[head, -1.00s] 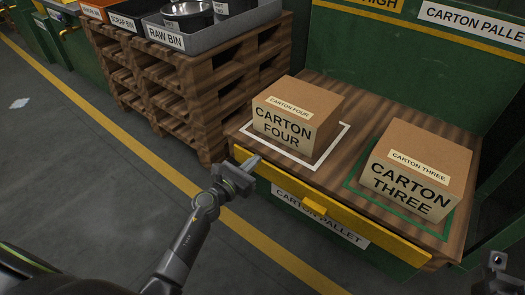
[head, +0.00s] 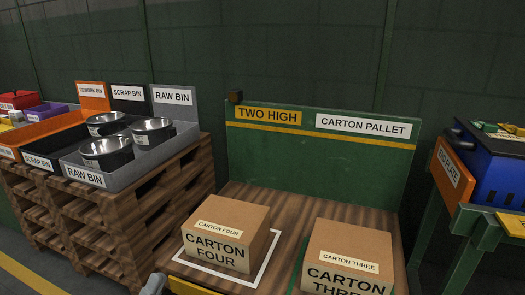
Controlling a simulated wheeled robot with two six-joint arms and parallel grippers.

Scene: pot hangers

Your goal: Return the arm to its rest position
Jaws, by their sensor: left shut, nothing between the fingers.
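Only a small grey part of my left gripper (head: 154,285) shows at the bottom edge of the head view. It is in front of the left corner of the carton pallet, to the left of the yellow front strip. The gripper is shut and empty, and the rest of my left arm is below the picture. My right gripper is not in view.
Carton four (head: 225,233) and carton three (head: 347,257) stand side by side on the wooden carton pallet (head: 300,209). On the left, the raw bin (head: 84,177) with metal bowls stands on stacked pallets. A blue container (head: 490,165) is at the right.

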